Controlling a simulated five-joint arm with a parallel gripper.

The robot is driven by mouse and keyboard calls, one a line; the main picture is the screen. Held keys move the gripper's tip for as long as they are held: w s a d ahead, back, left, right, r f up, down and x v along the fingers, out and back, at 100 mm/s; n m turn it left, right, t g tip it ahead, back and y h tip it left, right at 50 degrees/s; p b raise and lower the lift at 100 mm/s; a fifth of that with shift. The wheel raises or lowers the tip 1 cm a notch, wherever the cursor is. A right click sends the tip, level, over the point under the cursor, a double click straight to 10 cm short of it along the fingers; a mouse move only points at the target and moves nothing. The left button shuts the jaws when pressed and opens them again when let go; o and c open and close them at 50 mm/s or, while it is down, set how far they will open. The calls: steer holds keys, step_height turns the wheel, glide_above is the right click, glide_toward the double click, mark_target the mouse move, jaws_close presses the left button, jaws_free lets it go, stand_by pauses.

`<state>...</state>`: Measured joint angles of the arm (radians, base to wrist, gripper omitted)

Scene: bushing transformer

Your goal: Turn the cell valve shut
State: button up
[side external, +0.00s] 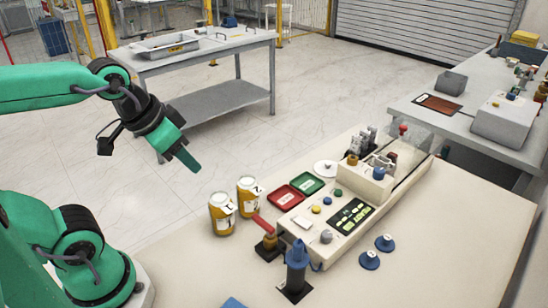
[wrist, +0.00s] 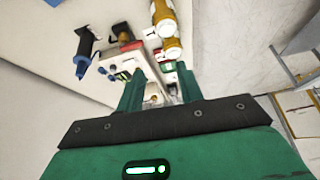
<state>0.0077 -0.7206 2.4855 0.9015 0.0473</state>
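A valve-like fitting with a red lever (side external: 264,226) and a brass body stands on a dark base at the near left corner of the beige console (side external: 340,229). It also shows in the wrist view (wrist: 122,32) near the top. I cannot tell for sure that this is the cell valve; no label on it is readable. My gripper (side external: 188,165) hangs in the air left of and above the console, apart from everything. In the wrist view its two green fingers (wrist: 160,73) are spread with nothing held between them.
Two yellow-and-white cans (side external: 222,214) stand left of the console, near the lever. A blue upright tool (side external: 296,268) stands in front. Red (side external: 285,197) and green (side external: 307,185) trays lie behind. Blue knobs (side external: 369,260) sit at right. The table's right front is clear.

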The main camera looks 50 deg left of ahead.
steer(key=w+m, duration=0.1)
steer(key=m, duration=0.1)
steer(key=m+g, duration=0.5)
steer(key=m, duration=1)
glide_toward(260, 219)
steer(key=shift+w+f, duration=0.1)
steer(key=shift+f, duration=0.1)
steer(key=shift+f, duration=0.1)
steer(key=shift+f, duration=3.8)
jaws_close()
